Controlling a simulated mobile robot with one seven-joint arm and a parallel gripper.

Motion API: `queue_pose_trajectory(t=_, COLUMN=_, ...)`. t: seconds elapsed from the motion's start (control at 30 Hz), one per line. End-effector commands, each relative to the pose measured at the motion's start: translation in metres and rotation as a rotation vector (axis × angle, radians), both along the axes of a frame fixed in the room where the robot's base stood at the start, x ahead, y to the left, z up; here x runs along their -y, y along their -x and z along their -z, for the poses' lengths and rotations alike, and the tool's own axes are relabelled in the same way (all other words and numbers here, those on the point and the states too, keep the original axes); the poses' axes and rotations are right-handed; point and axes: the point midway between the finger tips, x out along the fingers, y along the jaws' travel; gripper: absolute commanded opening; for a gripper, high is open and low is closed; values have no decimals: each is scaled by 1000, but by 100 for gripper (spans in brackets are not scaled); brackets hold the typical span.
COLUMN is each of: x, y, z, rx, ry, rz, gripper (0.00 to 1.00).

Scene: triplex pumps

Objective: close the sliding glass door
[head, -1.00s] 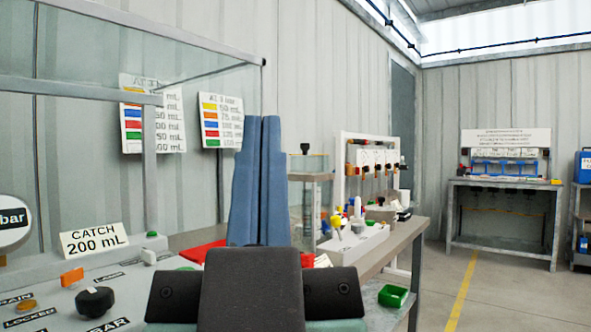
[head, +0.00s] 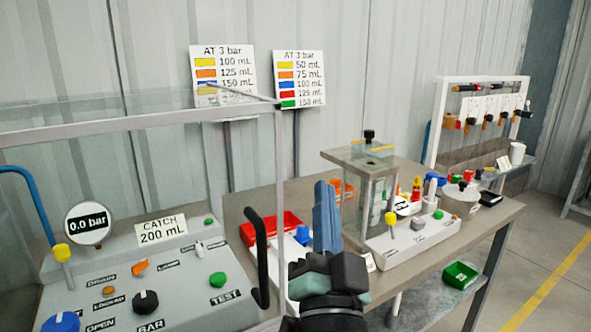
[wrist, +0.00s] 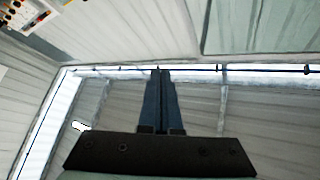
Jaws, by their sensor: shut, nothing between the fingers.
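The sliding glass door is a clear pane in a grey frame (head: 281,185) around the panel unit at the left in the head view. A black vertical bar handle (head: 260,255) stands at the door's right-hand upright. My gripper (head: 324,188) is just right of the handle in the picture, with its blue fingers together, pointing up and away. It looks apart from the handle, but the depth between them is hard to judge. In the wrist view the gripper (wrist: 160,75) is shut and empty, facing the wall and roof; the door and handle are not visible there.
Behind the door are a gauge (head: 88,223), a "CATCH 200 mL" sign (head: 161,229) and several knobs. Floor is open at the far right.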

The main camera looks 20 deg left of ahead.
Motion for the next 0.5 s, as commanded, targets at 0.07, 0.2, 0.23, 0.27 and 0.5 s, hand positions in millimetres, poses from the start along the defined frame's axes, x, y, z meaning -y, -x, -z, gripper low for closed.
queue_pose_trajectory(t=0.07, x=-8, y=-7, z=-12, rx=-66, ry=-63, rz=-47, gripper=0)
queue_pose_trajectory(t=0.2, x=-19, y=-15, z=-6, rx=-173, ry=-186, rz=-115, gripper=0)
queue_pose_trajectory(t=0.23, x=-21, y=-16, z=-4, rx=-197, ry=-212, rz=-125, gripper=0)
queue_pose_trajectory(t=0.27, x=-23, y=-17, z=-2, rx=-222, ry=-238, rz=-136, gripper=0)
queue_pose_trajectory(t=0.5, x=-32, y=-16, z=19, rx=-424, ry=-459, rz=-181, gripper=0)
